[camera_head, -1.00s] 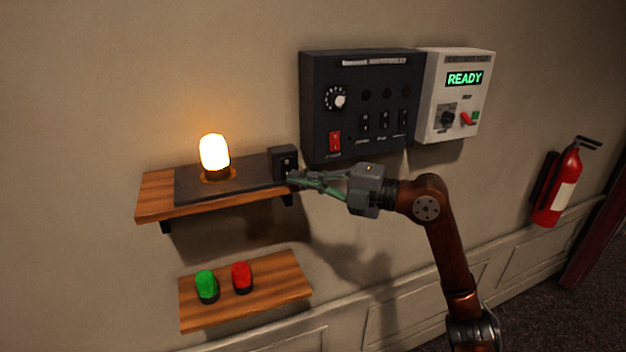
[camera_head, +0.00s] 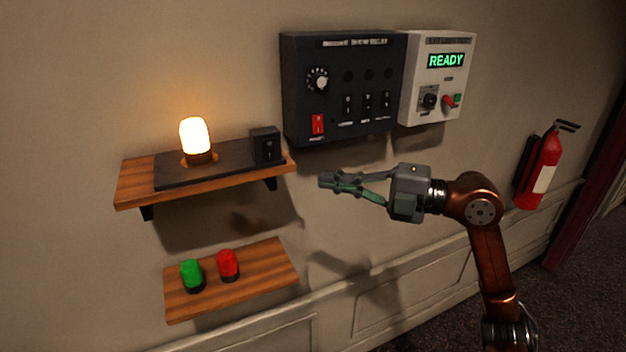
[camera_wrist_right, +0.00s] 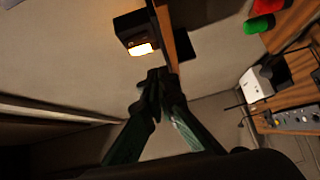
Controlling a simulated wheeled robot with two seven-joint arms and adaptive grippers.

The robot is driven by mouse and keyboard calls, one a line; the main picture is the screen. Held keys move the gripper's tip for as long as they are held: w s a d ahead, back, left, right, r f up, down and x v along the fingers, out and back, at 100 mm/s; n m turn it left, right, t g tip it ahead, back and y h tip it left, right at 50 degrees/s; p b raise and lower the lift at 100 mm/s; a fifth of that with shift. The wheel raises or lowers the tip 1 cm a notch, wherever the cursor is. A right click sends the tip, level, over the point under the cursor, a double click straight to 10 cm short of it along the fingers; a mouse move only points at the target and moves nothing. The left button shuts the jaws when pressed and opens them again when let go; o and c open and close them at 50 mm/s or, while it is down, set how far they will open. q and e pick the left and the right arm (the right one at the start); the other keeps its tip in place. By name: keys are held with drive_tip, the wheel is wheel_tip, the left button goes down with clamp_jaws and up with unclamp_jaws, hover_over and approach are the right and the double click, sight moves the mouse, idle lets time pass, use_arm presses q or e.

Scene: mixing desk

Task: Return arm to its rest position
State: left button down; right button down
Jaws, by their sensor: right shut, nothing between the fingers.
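My right gripper (camera_head: 326,182) is shut and empty in the head view, held in the air in front of the wall to the right of the upper shelf. Its fingers point left. In the right wrist view the fingertips (camera_wrist_right: 158,82) meet. A small black switch box (camera_head: 265,145) stands at the right end of the upper shelf, apart from the fingers. In the right wrist view the box (camera_wrist_right: 130,30) shows a lit face. A lamp (camera_head: 195,136) glows on the same shelf. My left gripper does not show.
A black panel (camera_head: 350,100) and a white READY box (camera_head: 440,85) hang above my right arm. The lower shelf (camera_head: 250,277) holds a green light (camera_head: 191,274) and a red light (camera_head: 228,264). A fire extinguisher (camera_head: 539,165) hangs at right.

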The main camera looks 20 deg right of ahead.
drive_tip(key=shift+s+d, duration=0.25)
drive_tip(key=shift+d, duration=0.2)
drive_tip(key=shift+s, duration=0.1)
